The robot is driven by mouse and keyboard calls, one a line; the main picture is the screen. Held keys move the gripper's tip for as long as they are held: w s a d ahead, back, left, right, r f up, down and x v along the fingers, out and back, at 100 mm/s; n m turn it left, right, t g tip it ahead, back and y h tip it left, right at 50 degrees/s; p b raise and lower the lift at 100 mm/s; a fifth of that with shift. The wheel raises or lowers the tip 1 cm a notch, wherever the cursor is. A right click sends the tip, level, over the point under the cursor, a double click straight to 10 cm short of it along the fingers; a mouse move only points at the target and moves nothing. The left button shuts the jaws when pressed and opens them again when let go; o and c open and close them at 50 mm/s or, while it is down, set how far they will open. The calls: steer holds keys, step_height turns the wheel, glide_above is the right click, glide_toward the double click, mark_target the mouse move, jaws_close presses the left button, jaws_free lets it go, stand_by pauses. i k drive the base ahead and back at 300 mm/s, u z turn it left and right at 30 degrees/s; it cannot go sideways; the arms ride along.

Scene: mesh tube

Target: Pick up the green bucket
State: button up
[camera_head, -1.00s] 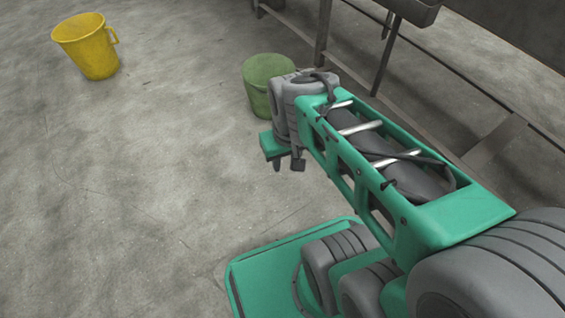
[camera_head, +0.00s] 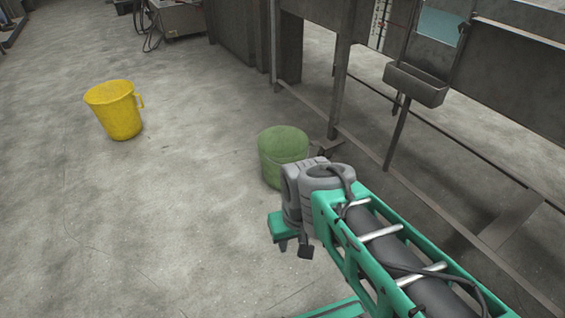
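The green bucket (camera_head: 283,146) stands upright on the concrete floor near the middle of the view, close to the metal frame. Its lower right part is hidden behind my arm's wrist. My gripper (camera_head: 294,248) hangs at the end of my green and grey arm, nearer to the camera than the bucket and below it in the picture. Only small dark finger parts show under the green gripper body. I cannot tell how far apart the fingers are. Nothing is seen held in it.
A yellow bucket (camera_head: 116,112) with a side handle stands on the floor to the left. A dark metal frame (camera_head: 340,75) with legs and a low rail runs along the right, with a small metal trough (camera_head: 416,84).

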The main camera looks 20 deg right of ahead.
mark_target(277, 146)
steer(key=z, duration=0.25)
steer(key=i, duration=0.75)
steer(key=u, duration=0.35)
steer(key=i, duration=1.25)
steer(key=u, duration=0.25)
